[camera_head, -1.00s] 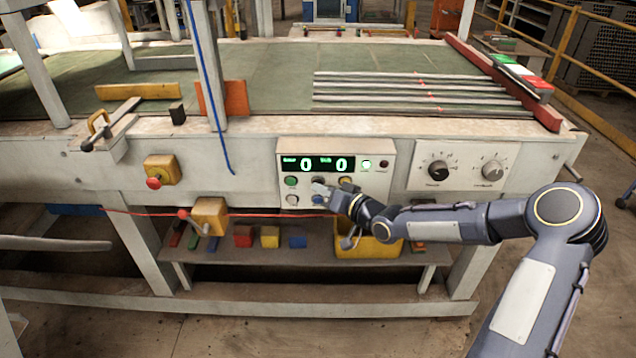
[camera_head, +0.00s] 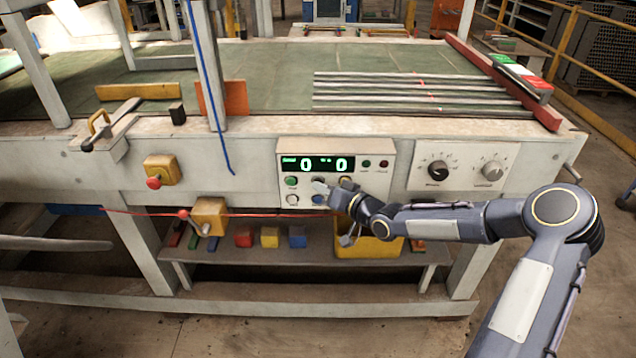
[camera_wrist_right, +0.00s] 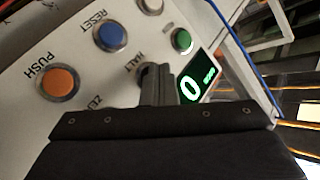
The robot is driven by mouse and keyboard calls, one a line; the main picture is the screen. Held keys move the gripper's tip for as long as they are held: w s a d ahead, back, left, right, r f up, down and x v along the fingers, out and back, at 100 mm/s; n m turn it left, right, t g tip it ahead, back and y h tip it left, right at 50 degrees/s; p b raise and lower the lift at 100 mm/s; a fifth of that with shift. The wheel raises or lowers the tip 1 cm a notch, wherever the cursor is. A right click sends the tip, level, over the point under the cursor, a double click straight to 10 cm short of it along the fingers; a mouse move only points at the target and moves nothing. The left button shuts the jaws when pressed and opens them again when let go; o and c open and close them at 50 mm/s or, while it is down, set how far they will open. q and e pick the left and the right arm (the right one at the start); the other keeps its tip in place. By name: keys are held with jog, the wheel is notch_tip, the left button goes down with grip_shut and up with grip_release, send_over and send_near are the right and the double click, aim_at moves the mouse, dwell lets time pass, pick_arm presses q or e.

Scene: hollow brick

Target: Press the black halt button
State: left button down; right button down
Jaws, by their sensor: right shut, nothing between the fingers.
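The control panel (camera_head: 384,152) is on the front of the table, with a green display. The black halt button (camera_head: 317,180) is in its upper button row, partly hidden by my right gripper (camera_head: 320,187). In the right wrist view the shut, empty fingers (camera_wrist_right: 156,74) lie over the button beside the HALT label (camera_wrist_right: 133,62). The button is mostly hidden there, and I cannot tell whether the tips touch it or whether it is pressed in. My left gripper is not in view.
A green button (camera_head: 291,181) and a blue RESET button (camera_wrist_right: 110,36) are close by, as is an orange PUSH button (camera_wrist_right: 58,82). A red knob on a yellow box (camera_head: 161,165) is further left. A knob panel (camera_head: 464,166) is to the right.

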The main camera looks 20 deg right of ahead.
jog(key=shift+s+a+b, duration=0.2)
jog(key=shift+s+b, duration=0.1)
jog(key=shift+s, duration=0.45)
jog(key=shift+s, duration=0.1)
jog(key=s, duration=0.2)
jog(key=s+a+b, duration=0.1)
jog(key=s, duration=0.1)
jog(key=shift+s+a, duration=0.15)
jog(key=shift+s, duration=0.15)
dwell(0.6)
